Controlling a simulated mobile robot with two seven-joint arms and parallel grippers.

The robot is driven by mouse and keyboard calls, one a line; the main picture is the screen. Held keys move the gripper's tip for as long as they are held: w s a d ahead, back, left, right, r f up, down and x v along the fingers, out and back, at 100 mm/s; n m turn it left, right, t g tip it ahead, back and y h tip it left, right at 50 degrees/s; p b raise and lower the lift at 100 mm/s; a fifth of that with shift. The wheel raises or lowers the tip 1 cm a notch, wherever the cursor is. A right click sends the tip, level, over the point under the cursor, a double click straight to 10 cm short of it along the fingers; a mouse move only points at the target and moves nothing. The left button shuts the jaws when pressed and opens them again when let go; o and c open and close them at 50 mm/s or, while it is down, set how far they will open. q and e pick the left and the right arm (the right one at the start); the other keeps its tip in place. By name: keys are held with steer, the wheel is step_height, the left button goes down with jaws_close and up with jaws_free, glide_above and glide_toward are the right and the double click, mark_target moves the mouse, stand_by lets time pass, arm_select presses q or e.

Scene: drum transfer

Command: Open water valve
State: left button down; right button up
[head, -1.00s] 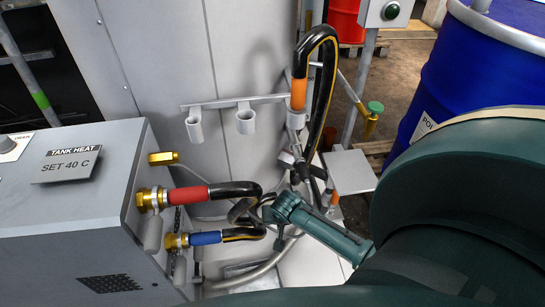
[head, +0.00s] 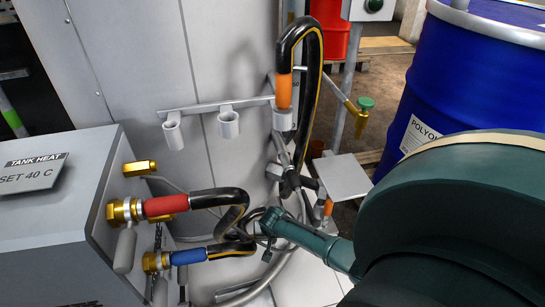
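A grey box labelled TANK HEAT (head: 50,235) stands at the left. The upper brass valve (head: 122,211) has a red-sleeved hose (head: 165,205) and a grey lever (head: 125,250) hanging down. The lower brass valve (head: 152,262) has a blue-sleeved hose (head: 188,256) and a lever (head: 160,291) hanging down. My dark green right arm comes in from the right; its narrow end, with my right gripper (head: 262,228), is near the black hoses. The fingers are not clear against the hoses. My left gripper is out of view.
A bare brass fitting (head: 140,167) sits above the red hose. A black hose with an orange sleeve (head: 284,92) hangs in a wall rack (head: 228,124). A brass tap with a green knob (head: 365,104) and a blue drum (head: 455,85) stand at the right.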

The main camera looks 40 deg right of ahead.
steer(key=shift+f, duration=0.15)
jaws_close()
stand_by(0.5)
